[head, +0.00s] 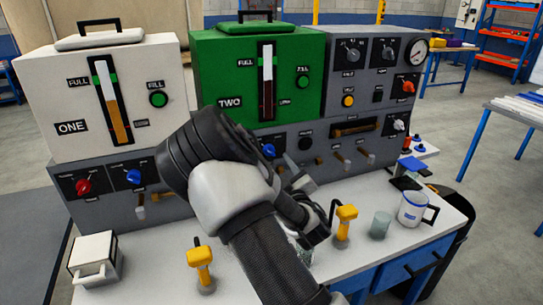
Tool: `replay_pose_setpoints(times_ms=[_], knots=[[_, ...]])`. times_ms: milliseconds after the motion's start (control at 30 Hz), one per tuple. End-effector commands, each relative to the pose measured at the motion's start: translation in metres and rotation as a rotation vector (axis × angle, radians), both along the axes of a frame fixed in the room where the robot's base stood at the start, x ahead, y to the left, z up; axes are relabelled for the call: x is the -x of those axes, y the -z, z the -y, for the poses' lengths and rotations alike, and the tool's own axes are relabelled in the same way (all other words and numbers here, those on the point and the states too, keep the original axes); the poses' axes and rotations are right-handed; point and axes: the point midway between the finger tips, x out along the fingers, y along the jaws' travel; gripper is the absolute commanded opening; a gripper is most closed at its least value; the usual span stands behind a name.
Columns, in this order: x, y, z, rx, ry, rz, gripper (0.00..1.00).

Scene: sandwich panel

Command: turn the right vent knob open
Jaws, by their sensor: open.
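The knob labels are too small to read, so I cannot tell for certain which one is the right vent knob. A blue knob (268,150) is on the grey panel below the green tank TWO (222,75), close to my arm. A matching blue knob (133,176) and a red knob (83,186) are below the white tank ONE (60,110). My gripper (299,175) is in front of the lower panel, right of and below the blue knob under TWO, apart from it. My arm hides part of the gripper and the panel left of that knob.
The right grey panel (335,95) has several knobs and a gauge (415,51). Yellow-handled levers (200,256) (345,213) stand up from the white counter (155,270). A mug (413,208), a glass (380,225) and a white box (94,256) also stand there.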

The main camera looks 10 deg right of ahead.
Motion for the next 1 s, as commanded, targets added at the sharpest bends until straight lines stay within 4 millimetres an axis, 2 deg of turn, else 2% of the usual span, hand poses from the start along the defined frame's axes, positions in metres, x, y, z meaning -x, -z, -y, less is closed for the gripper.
replay_pose_setpoints(times_ms=[33,200,400,567,800,867,1000], knots=[[-0.012,0.001,-0.002,0.003,-0.002,0.001,0.49],[-0.046,0.000,-0.005,0.002,-0.003,0.002,0.49],[-0.071,0.000,-0.007,0.001,-0.001,0.001,0.49],[-0.079,0.000,-0.007,0.000,0.000,0.000,0.49],[-0.079,0.000,-0.007,0.000,0.001,-0.001,0.49],[-0.079,0.000,-0.007,0.000,0.001,-0.001,0.40],[-0.079,0.000,-0.007,0.000,0.001,-0.001,0.17]])
